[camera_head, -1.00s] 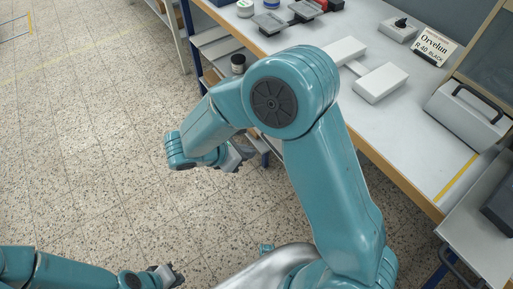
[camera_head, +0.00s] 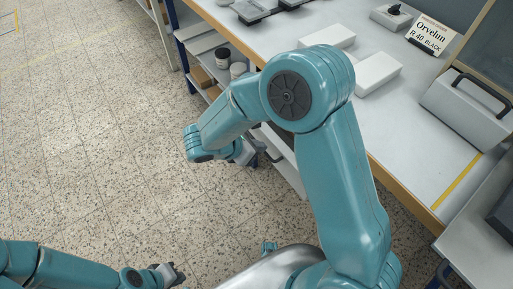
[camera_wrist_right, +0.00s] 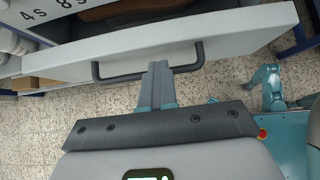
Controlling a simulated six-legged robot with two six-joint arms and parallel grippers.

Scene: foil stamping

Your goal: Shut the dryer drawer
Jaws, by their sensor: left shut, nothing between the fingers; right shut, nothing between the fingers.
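The dryer drawer has a pale grey front (camera_wrist_right: 235,30) with a dark bar handle (camera_wrist_right: 120,76) in the right wrist view. It stands open: a dark inside with a brown item (camera_wrist_right: 125,10) shows behind the front. My right gripper (camera_wrist_right: 158,72) is shut and empty, its fingertips at the handle; I cannot tell if they touch. In the head view my right gripper (camera_head: 252,153) is beside a pale panel (camera_head: 285,158) under the bench, partly hidden by my arm. My left gripper (camera_head: 174,274) is shut and empty, low over the floor, away from the drawer.
The bench (camera_head: 408,128) holds white blocks (camera_head: 377,72), a grey case with a black handle (camera_head: 465,105) and a sign (camera_head: 432,35). Jars (camera_head: 222,57) stand on a shelf below the bench. Open speckled floor (camera_head: 90,130) lies to the left.

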